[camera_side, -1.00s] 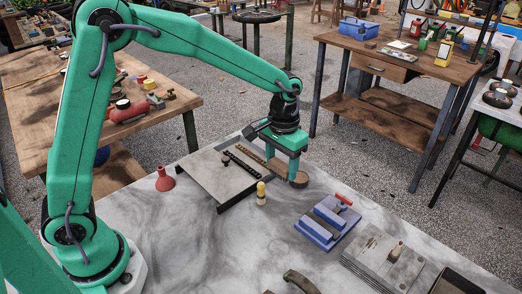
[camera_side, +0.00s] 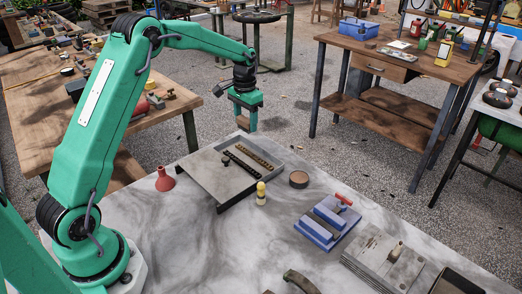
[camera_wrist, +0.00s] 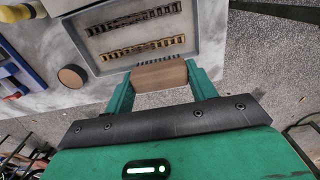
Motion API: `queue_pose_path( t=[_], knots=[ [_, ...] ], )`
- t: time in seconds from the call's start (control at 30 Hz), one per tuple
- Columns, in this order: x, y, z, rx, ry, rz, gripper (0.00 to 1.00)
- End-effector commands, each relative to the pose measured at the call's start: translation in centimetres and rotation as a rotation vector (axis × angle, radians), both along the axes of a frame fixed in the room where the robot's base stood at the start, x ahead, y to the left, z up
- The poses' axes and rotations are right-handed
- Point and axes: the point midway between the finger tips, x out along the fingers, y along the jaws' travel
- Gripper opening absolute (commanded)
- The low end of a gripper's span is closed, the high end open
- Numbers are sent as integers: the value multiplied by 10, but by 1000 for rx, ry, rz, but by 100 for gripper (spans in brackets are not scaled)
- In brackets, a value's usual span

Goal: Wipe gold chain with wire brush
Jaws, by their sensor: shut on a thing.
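My gripper (camera_side: 246,120) is raised in the air above the far edge of the bench, behind the tray. In the wrist view my gripper (camera_wrist: 160,82) is shut on a wire brush (camera_wrist: 160,75), a wooden block with a row of bristles pointing toward the tray. The gold chain (camera_side: 259,155) lies straight in a grey tray (camera_side: 205,165), beside a dark chain (camera_side: 240,164). In the wrist view the gold chain (camera_wrist: 150,47) is the one nearer the brush, with the dark chain (camera_wrist: 135,19) beyond it. The brush appears clear of both chains.
A round wooden-topped disc (camera_side: 299,179) stands right of the tray. A yellow-capped bottle (camera_side: 261,194), a blue vise-like tool (camera_side: 328,222) and a metal plate block (camera_side: 386,258) are in front. A red funnel (camera_side: 165,180) stands left. Marble top between is free.

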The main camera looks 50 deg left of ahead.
Motion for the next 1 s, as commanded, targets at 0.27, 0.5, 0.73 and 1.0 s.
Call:
queue_pose_path(
  t=[0.27, 0.5, 0.73, 1.0],
  knots=[
    [0, 1, -4, 0, 1, 0, 38],
    [-1, 0, -24, -1, 3, 1, 38],
    [0, 0, -45, -1, 2, 1, 38],
    [0, 0, -69, -1, 3, 1, 38]
  ],
)
